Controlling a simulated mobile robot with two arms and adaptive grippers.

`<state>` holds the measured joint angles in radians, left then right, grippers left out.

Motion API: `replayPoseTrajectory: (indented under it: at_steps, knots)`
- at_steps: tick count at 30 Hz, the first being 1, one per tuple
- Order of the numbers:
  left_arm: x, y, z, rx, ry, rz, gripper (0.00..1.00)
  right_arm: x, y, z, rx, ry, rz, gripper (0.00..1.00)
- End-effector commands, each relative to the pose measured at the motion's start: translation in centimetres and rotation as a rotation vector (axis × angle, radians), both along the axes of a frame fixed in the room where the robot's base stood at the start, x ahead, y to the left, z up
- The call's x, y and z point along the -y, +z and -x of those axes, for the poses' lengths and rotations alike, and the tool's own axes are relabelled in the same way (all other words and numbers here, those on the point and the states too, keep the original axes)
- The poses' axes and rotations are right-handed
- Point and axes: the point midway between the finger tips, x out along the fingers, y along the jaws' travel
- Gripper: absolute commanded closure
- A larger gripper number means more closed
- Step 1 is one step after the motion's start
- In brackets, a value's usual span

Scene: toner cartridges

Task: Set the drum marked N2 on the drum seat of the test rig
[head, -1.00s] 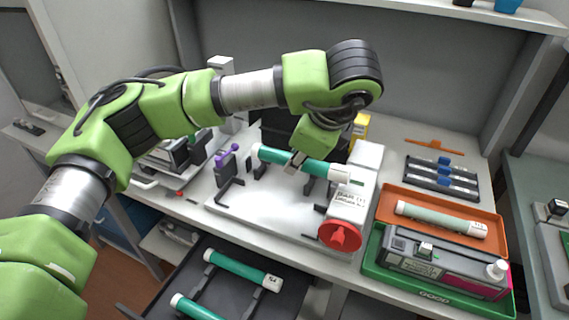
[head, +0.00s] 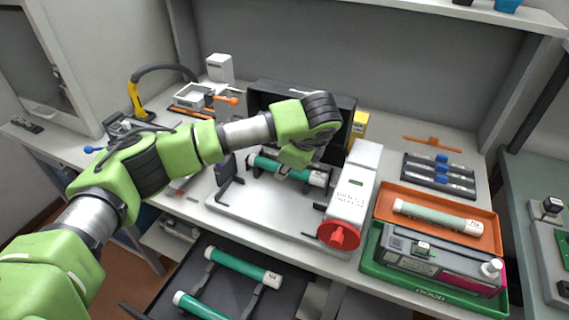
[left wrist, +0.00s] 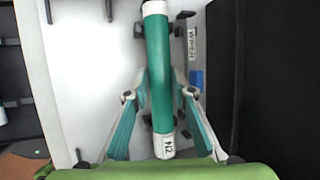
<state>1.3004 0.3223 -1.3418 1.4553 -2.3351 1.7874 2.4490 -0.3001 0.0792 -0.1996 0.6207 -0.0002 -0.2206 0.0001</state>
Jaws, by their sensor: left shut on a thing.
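The drum marked N2 (left wrist: 160,70) is a green cylinder with white ends, and its label shows in the left wrist view. My left gripper (left wrist: 161,100) has its fingers on both sides of the drum and is shut on it. In the head view the drum (head: 262,163) lies level over the test rig (head: 265,205), left of the rig's white housing (head: 350,195) with a red knob (head: 338,236). Dark brackets stand beside the drum. My left gripper (head: 290,170) partly covers its middle. I cannot tell whether the drum touches the seat. My right gripper is not in view.
An open drawer (head: 222,303) in front holds green drums (head: 243,267). To the right are an orange tray (head: 385,215) with a pale drum (head: 438,217) and a green tray (head: 440,300) with a cartridge (head: 440,263). A black box (head: 340,105) stands behind the rig.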

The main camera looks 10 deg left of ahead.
Motion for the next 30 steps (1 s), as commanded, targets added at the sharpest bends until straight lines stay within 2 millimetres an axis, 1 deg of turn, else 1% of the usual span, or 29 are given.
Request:
replayPoseTrajectory:
  at_steps: [7, 8, 9, 10, 19, 22, 23, 26, 30]
  knots:
    - [0.0, -0.3, 0.0, 0.001, 0.001, 0.000, 1.00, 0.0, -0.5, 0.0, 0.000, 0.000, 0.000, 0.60]
    - [0.0, -0.2, 0.0, 0.000, 0.001, 0.000, 0.72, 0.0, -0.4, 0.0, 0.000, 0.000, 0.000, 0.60]
    - [0.0, -0.1, 0.0, 0.000, 0.001, 0.000, 0.61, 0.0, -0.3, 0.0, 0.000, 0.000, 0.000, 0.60]
    - [0.0, -0.1, 0.0, 0.000, 0.001, 0.000, 0.60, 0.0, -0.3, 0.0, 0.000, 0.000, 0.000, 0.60]
    - [0.0, -0.1, 0.0, 0.000, 0.001, 0.000, 0.60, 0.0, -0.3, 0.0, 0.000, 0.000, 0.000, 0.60]
    - [0.0, 0.3, 0.0, 0.000, 0.001, 0.000, 0.60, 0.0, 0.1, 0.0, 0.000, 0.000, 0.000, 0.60]
    - [0.1, 0.3, 0.1, 0.002, -0.001, 0.001, 0.60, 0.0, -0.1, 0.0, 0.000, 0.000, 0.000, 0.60]
    - [0.7, 1.5, 0.5, 0.005, -0.002, 0.003, 0.60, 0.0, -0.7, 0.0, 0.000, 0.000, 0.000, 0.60]
    - [1.7, 4.2, 1.6, 0.006, -0.003, 0.002, 0.60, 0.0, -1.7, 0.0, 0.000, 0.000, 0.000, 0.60]
